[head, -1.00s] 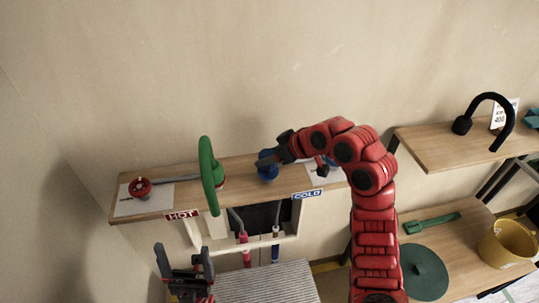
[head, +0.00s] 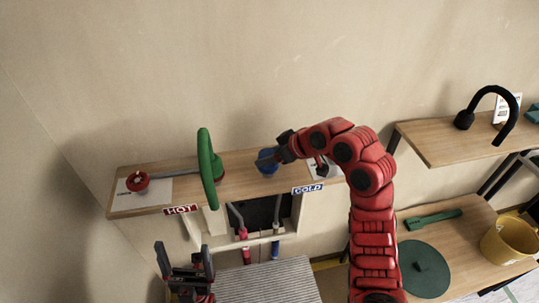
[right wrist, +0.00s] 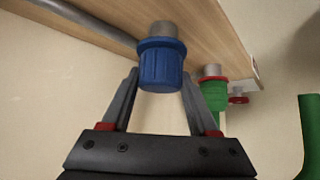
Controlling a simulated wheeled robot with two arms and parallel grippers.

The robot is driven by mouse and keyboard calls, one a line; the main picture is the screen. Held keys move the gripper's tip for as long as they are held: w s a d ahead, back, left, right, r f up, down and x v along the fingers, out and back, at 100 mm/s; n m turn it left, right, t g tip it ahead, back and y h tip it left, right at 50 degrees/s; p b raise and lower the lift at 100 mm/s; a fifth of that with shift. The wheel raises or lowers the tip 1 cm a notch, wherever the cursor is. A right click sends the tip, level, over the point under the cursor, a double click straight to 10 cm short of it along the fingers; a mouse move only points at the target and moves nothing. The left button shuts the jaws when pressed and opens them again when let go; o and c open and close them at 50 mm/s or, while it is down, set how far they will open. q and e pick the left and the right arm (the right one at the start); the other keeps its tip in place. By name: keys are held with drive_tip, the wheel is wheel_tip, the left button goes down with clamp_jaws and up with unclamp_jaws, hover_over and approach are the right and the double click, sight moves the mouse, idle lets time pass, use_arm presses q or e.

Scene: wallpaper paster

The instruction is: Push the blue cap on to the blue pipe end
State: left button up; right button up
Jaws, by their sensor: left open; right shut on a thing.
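The blue cap (right wrist: 161,68) is a ribbed blue piece with a collar. In the right wrist view it sits between the fingers of my right gripper (right wrist: 160,82), which is shut on it. A grey pipe stub (right wrist: 163,30) runs from the collar to the wooden shelf; I cannot tell how far the cap is seated. In the head view the cap (head: 267,161) is on the shelf near the COLD sign (head: 308,189), partly hidden by my right gripper (head: 268,158). My left gripper (head: 184,250) is open and empty, below the HOT sign.
A green fitting (right wrist: 213,95) is close to the right finger. A yellow bucket (head: 508,243) and green lid (head: 423,268) are far right.

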drive_tip(key=o, duration=1.4)
drive_tip(key=shift+f, duration=0.1)
drive_tip(key=shift+s+d+r, duration=0.2)
drive_tip(key=shift+d+r, duration=0.2)
drive_tip(key=v, duration=1.6)
drive_tip(key=shift+b, duration=0.35)
drive_tip(key=shift+d+r, duration=0.1)
